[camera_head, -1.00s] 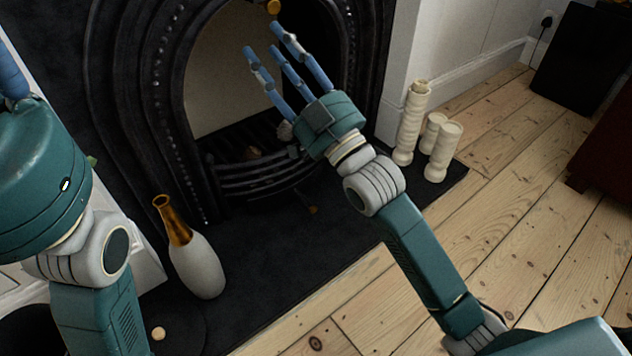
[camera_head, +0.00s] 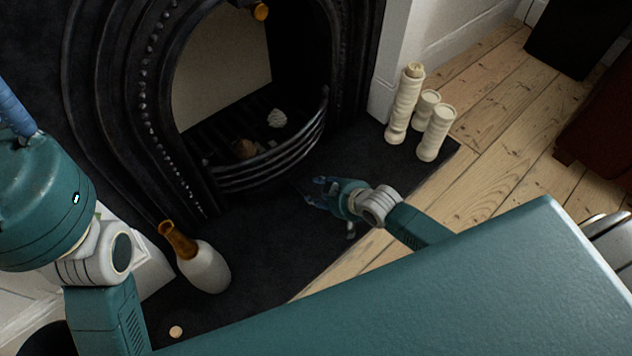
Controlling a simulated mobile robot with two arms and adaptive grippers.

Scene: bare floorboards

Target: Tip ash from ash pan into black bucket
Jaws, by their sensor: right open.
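My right gripper (camera_head: 316,190) is low over the dark hearth, just in front of the curved grate (camera_head: 270,165), with its fingers open and pointing left toward the fireplace. The fingers are in shadow, and I see nothing held in them. I cannot make out the ash pan; the space under the grate is too dark. A black rounded thing (camera_head: 42,341) at the bottom left corner may be the black bucket, but it is mostly cut off. My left gripper (camera_head: 14,112) is at the left edge, mostly out of frame, with blue fingers pointing up.
A white and amber bottle-shaped vase (camera_head: 203,266) stands on the hearth at left. Several cream candles, one the tall candle (camera_head: 404,104), stand right of the fireplace. A small pale knob (camera_head: 176,331) shows at bottom left. Bare floorboards (camera_head: 480,150) lie right.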

